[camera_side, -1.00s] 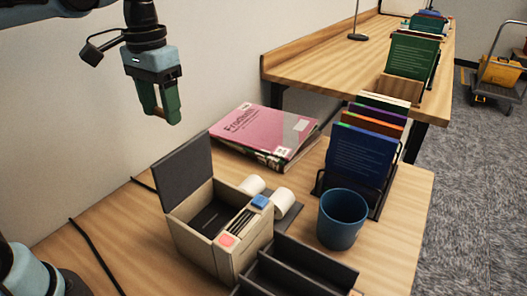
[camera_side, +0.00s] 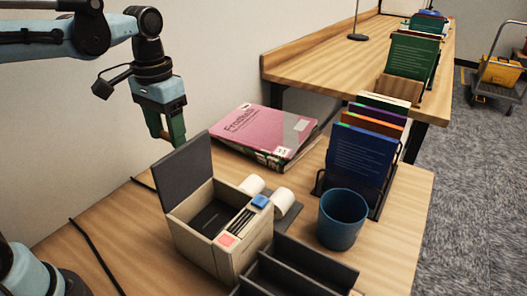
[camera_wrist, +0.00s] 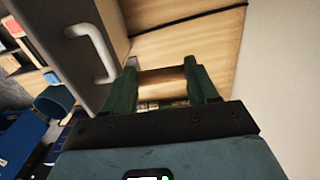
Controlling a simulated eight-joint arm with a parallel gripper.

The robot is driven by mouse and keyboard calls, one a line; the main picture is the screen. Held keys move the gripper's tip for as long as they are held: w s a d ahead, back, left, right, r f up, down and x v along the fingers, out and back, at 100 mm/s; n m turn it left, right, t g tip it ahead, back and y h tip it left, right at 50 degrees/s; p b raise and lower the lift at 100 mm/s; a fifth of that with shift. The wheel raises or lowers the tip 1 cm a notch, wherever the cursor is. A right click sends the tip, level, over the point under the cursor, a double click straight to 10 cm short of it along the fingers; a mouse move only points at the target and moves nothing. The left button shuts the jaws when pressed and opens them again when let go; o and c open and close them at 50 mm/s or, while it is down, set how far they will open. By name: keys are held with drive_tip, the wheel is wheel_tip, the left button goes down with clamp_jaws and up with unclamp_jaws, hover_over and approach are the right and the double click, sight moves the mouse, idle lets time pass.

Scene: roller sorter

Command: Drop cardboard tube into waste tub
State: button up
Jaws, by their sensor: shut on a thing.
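My gripper (camera_side: 168,137) points down at the left, behind the raised dark lid of the beige box. Its green fingers also show in the wrist view (camera_wrist: 160,88). The blue waste tub (camera_side: 341,222) stands upright on the desk at the right, well apart from my gripper. It also shows at the left of the wrist view (camera_wrist: 52,101). Its inside looks empty, but the bottom is hidden.
The beige box (camera_side: 229,258) with its raised dark lid (camera_side: 183,172) stands between my gripper and the tub. White rolls (camera_side: 284,203) lie behind it. A dark divided tray (camera_side: 290,275), a book rack (camera_side: 361,160) and a pink book (camera_side: 262,130) surround the tub.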

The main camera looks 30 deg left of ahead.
drive_tip(key=r+m, duration=0.1)
drive_tip(key=r, duration=0.1)
drive_tip(key=r+m, duration=0.1)
drive_tip(key=m, duration=0.1)
drive_tip(key=w+d+r+m, duration=0.1)
drive_tip(key=r, duration=0.1)
drive_tip(key=shift+d+r+m, duration=0.1)
drive_tip(key=shift+r+m, duration=0.25)
drive_tip(key=shift+m, duration=0.05)
drive_tip(key=w+d+m, duration=0.2)
drive_tip(key=w+d, duration=0.3)
drive_tip(key=d, duration=0.4)
drive_tip(key=w+d+m, duration=0.1)
drive_tip(key=w+d, duration=0.3)
drive_tip(key=d, duration=0.5)
drive_tip(key=shift+w+d+f+m, duration=0.3)
drive_tip(key=shift+d+f+m, duration=1.4)
drive_tip(key=shift+d+f, duration=0.75)
drive_tip(key=shift+w+d+f+m, duration=0.25)
drive_tip(key=shift+d+f+m, duration=1.45)
drive_tip(key=shift+d+f, duration=0.7)
drive_tip(key=shift+w+d+f+m, duration=0.3)
drive_tip(key=shift+d+f+m, duration=1.4)
drive_tip(key=shift+d+f, duration=0.75)
drive_tip(key=shift+d+r, duration=0.15)
